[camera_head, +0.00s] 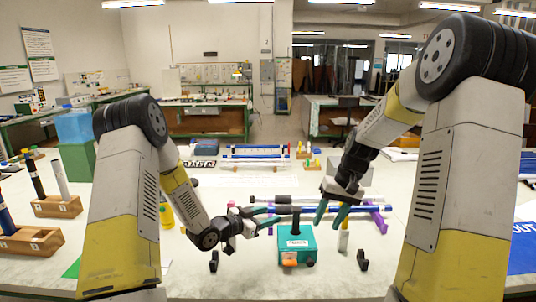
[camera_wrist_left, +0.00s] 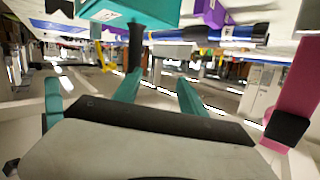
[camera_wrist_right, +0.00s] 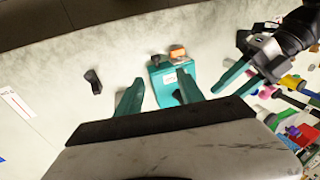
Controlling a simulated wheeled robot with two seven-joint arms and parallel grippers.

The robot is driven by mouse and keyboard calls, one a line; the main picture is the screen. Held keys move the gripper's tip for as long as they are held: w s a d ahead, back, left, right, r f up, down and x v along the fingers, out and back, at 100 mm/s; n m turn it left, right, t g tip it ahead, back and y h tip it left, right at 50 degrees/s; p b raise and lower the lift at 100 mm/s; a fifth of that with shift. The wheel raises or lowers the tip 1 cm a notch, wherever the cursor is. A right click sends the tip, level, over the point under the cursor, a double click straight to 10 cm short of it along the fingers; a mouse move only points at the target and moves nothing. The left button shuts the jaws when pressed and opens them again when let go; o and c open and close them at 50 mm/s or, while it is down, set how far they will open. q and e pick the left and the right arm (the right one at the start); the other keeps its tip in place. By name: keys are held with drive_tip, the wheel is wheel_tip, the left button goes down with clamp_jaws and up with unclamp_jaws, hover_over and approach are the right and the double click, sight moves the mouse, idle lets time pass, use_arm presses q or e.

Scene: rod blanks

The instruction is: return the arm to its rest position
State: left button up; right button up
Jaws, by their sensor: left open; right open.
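My left gripper (camera_head: 265,217) is open and empty, reaching in from the left beside the dark post on top of a teal box (camera_head: 296,243). Its teal fingers (camera_wrist_left: 160,84) also show in the left wrist view, with the box and dark post beyond them. My right gripper (camera_head: 329,212) is open, pointing down over the table to the right of the box. In the right wrist view its fingers (camera_wrist_right: 160,84) are apart with nothing held, and the box (camera_wrist_right: 174,90) lies beyond them. My left gripper's fingers show at the right there.
A purple stand (camera_head: 378,219) with a blue rod is behind the box. Small black holders (camera_head: 213,261) (camera_head: 362,260) stand on either side. A white bottle (camera_head: 343,238) stands below my right gripper. Wooden blocks (camera_head: 58,206) with rods are at the left.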

use_arm(q)
drive_tip(key=s+a+r+n+y, duration=0.2)
drive_tip(key=s+a+r+y, duration=0.15)
drive_tip(key=a+r, duration=0.35)
drive_tip(key=s+a+r+n+y, duration=0.3)
drive_tip(key=a+r+y, duration=0.25)
drive_tip(key=r, duration=0.35)
drive_tip(key=s+r+n+g, duration=0.2)
drive_tip(key=s, duration=1.1)
drive_tip(key=s+a+r+n+g, duration=0.1)
drive_tip(key=s+r+n+g, duration=0.1)
drive_tip(key=s, duration=1.1)
drive_tip(key=shift+a+r+n, duration=0.2)
drive_tip(key=shift+r+n, duration=0.3)
drive_tip(key=shift+r, duration=0.3)
use_arm(e)
drive_tip(key=s+a+r+t, duration=0.1)
drive_tip(key=s+r+t, duration=0.1)
drive_tip(key=s+r, duration=0.5)
drive_tip(key=s+a+r+t+h, duration=0.1)
drive_tip(key=s+a+r+t, duration=0.1)
drive_tip(key=s+r, duration=0.6)
drive_tip(key=s+t, duration=0.1)
drive_tip(key=s, duration=0.5)
drive_tip(key=shift+s+r, duration=0.3)
drive_tip(key=shift+s, duration=0.1)
